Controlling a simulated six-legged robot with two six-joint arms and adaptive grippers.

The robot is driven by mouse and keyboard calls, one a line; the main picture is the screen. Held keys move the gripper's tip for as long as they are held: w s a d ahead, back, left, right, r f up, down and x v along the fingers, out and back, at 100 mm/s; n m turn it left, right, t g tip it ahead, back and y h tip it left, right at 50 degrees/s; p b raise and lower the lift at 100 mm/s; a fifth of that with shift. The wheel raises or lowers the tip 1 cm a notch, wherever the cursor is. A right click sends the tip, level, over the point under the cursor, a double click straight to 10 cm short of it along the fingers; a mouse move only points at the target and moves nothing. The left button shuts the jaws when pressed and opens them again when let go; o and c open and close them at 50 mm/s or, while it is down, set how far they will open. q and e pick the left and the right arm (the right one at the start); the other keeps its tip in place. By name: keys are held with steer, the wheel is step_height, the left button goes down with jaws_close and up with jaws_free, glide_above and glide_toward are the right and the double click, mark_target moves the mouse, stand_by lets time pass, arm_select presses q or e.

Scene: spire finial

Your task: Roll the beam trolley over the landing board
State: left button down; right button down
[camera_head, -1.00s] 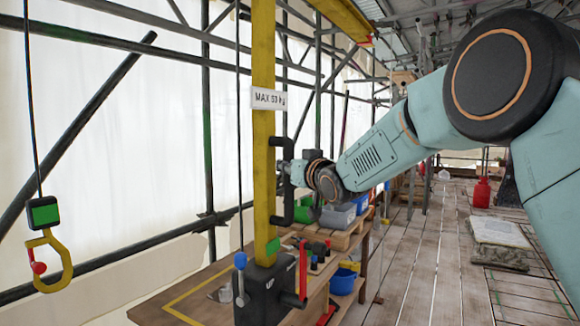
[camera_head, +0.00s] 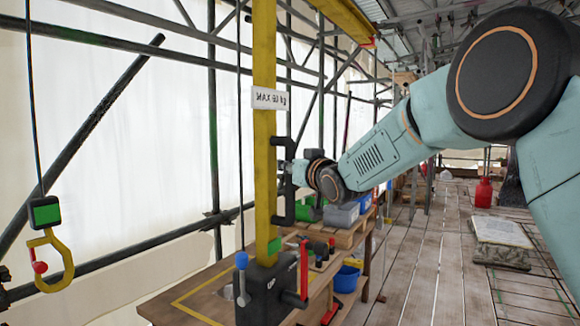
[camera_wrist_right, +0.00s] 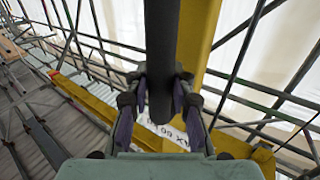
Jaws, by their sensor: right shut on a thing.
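The trolley's yellow post (camera_head: 264,150) stands upright in the head view, with a white label and a black box (camera_head: 265,297) at its foot. A black bar handle (camera_head: 285,210) is fixed to the post's right side. My right gripper (camera_head: 288,171) is shut on this handle; in the right wrist view its fingers (camera_wrist_right: 160,95) close on both sides of the black bar (camera_wrist_right: 161,40). A wooden board (camera_head: 160,308) with a yellow outline lies behind and below the black box, which hides part of it. My left gripper is not in view.
A yellow hook (camera_head: 68,265) under a green-faced block hangs at the left. A yellow overhead beam (camera_head: 345,18) runs at the top. Blue and grey bins (camera_head: 341,214) stand on a bench beyond the post. Planked floor (camera_head: 425,265) lies open to the right, with a wrapped pallet (camera_head: 502,240).

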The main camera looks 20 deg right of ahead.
steer(key=shift+a+f, duration=0.1)
steer(key=shift+f, duration=0.4)
steer(key=c, duration=1.6)
jaws_free()
steer(key=o, duration=0.4)
steer(key=shift+s+a+r, duration=0.1)
steer(key=shift+a+r, duration=0.05)
steer(key=shift+r, duration=0.15)
steer(key=shift+o, duration=0.3)
steer(key=s+d, duration=0.1)
steer(key=s, duration=1.1)
steer(key=shift+d, duration=0.25)
